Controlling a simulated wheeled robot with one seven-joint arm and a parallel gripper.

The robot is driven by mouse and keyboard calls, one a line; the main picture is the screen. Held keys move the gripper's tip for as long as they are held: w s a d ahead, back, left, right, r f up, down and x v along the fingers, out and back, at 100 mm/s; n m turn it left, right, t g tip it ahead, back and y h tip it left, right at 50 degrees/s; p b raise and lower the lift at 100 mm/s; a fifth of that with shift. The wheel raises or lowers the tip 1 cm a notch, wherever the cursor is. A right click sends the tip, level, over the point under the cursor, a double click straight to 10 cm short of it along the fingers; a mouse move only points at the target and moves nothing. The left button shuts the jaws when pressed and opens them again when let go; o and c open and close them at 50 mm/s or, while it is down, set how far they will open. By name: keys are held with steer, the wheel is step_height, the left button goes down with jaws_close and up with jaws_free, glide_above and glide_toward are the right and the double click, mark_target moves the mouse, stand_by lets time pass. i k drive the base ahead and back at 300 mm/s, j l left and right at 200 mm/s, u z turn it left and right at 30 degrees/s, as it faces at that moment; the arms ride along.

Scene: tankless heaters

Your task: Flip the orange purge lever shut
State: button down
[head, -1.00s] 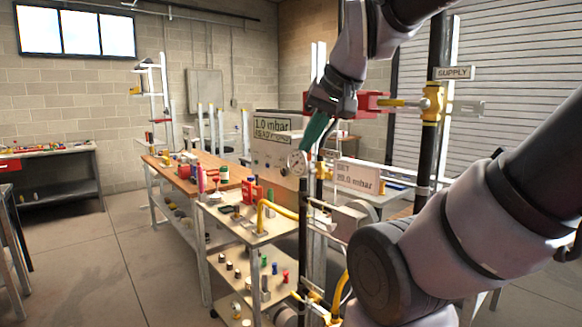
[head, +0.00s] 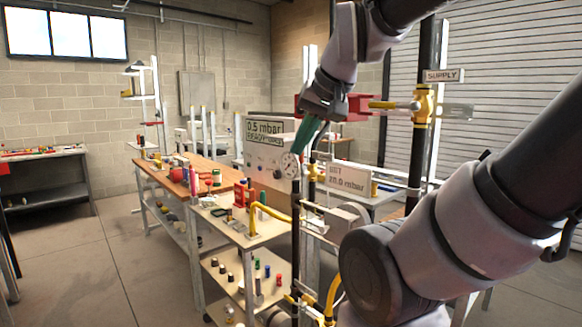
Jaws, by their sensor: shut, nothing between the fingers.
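My gripper (head: 304,138) hangs from the upper middle of the head view, its green fingers shut and pointing down and left. Its tips are in front of the grey panel, just above the round gauge (head: 290,164) in the picture. A yellow-orange fitting (head: 315,173) sits on the pipe just right of the gauge. I cannot tell which part is the orange purge lever; it may be hidden or too small. The supply valve (head: 424,104) is yellow, with a yellow handle reaching left toward a red piece (head: 358,106) behind my gripper.
A display (head: 265,128) reads 0.5 mbar. A sign (head: 349,179) stands right of the gauge, and a "SUPPLY" label (head: 443,75) is above the valve. A shelf cart (head: 240,240) with small parts stands below. A wooden bench (head: 215,183) is behind. The floor at left is clear.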

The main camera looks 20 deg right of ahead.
mark_target(304, 173)
steer(key=i+l+u, duration=0.1)
steer(key=i+u, duration=0.2)
steer(key=u, duration=0.15)
steer(key=i+l+u, duration=0.2)
steer(key=u, duration=0.2)
steer(key=i+l, duration=0.05)
steer(key=i, duration=0.05)
